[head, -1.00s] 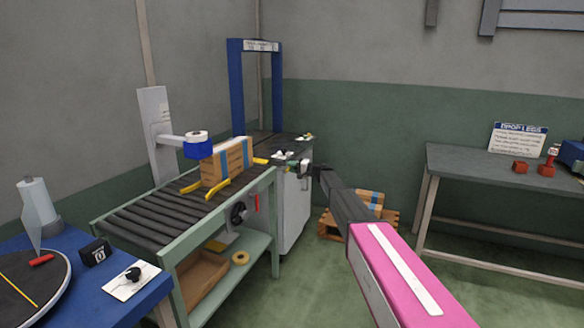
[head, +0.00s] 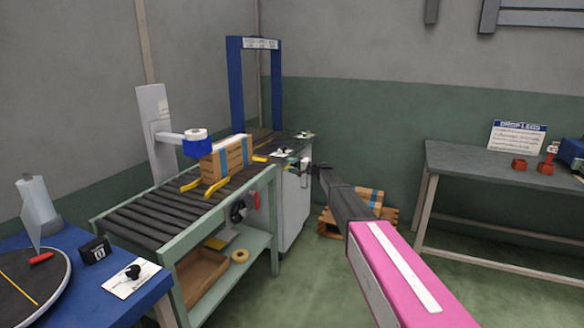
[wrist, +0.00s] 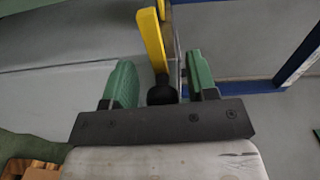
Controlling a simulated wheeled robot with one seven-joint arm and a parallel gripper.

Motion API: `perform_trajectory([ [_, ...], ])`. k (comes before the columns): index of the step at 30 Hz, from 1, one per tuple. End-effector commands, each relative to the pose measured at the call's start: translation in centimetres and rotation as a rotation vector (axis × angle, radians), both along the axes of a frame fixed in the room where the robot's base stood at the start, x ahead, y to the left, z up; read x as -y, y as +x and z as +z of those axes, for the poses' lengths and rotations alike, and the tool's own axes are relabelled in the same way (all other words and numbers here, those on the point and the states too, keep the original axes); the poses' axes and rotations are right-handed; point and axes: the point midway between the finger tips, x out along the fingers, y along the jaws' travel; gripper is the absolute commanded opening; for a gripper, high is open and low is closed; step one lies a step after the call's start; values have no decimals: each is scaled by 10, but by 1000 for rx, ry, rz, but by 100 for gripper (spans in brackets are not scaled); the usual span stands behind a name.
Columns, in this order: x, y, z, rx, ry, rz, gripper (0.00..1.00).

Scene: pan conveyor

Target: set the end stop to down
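My gripper (head: 301,164) is at the far right corner of the conveyor, beside the grey cabinet. In the wrist view my gripper (wrist: 160,65) has its two green fingers spread apart. A round black knob (wrist: 162,92) lies between them, with a gap visible on both sides. A yellow bar (wrist: 151,38) stands just beyond the knob, upright in the wrist view. It looks like the end stop's lever, but no label on it is readable. In the head view my gripper covers most of this spot.
A cardboard box with blue bands (head: 228,157) stands on the roller conveyor (head: 150,215) between yellow guides. A blue arch (head: 236,95) rises behind. A pallet with boxes (head: 364,205) lies on the floor. A grey table (head: 470,165) stands right. The floor between is clear.

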Motion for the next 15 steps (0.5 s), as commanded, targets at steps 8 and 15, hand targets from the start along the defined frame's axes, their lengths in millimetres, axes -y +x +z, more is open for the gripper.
perform_trajectory([
  [8, 3, -1, 1, 1, 1, 0, 52],
  [15, 29, -12, 1, 0, 1, -1, 52],
])
